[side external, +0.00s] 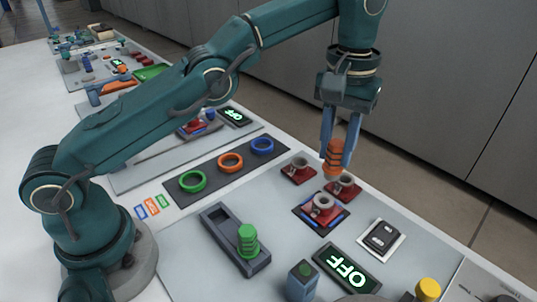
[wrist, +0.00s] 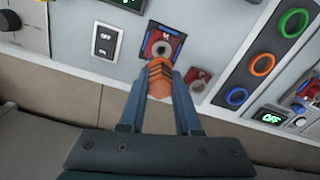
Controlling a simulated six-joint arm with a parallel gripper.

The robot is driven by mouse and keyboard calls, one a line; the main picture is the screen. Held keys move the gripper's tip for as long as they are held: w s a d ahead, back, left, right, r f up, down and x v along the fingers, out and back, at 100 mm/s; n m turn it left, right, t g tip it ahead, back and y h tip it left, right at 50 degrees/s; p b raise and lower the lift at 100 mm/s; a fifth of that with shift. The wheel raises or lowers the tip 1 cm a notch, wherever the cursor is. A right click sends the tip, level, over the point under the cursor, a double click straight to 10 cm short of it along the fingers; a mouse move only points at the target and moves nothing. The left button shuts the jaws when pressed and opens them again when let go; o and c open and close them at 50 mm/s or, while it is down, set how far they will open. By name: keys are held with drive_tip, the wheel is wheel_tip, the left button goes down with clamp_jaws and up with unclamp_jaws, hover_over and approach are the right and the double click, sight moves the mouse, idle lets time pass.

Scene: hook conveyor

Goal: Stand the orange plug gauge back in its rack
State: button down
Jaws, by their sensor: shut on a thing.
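The orange ribbed plug gauge (side external: 334,158) is between the fingers of my gripper (side external: 338,146), which is shut on it. It is held roughly upright, with its lower end just above or beside the red stands with grey round cups. The plug gauge also shows between the fingertips in the wrist view (wrist: 159,76). A dark grey long holder (side external: 220,228) has a green ribbed plug (side external: 248,241) standing at its near end and an open recess behind it. Whether the lower end of the orange gauge touches a stand cannot be told.
Two small red stands (side external: 299,169) and a third on a dark blue-edged plate (side external: 322,208) lie around the gripper. A switch (side external: 381,237), a lit OFF display (side external: 346,267) and a dark strip with green, orange and blue rings (side external: 231,162) are nearby.

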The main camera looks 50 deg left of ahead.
drive_tip(key=shift+f, duration=0.25)
drive_tip(key=shift+s+f, duration=0.1)
drive_tip(key=shift+f, duration=0.2)
drive_tip(key=shift+s+a+f, duration=0.25)
drive_tip(key=shift+f, duration=0.1)
drive_tip(key=shift+s+a+f+n, duration=0.35)
drive_tip(key=shift+s+a+f, duration=0.35)
drive_tip(key=shift+s+a, duration=1.5)
drive_tip(key=shift+s+a+f+n, duration=0.3)
drive_tip(key=shift+s+a+f, duration=0.7)
drive_tip(key=shift+s, duration=2.25)
drive_tip(key=shift+s+a+f+n, duration=0.4)
drive_tip(key=shift+s+a, duration=1.5)
drive_tip(key=shift+s, duration=0.8)
drive_tip(key=shift+f, duration=1.5)
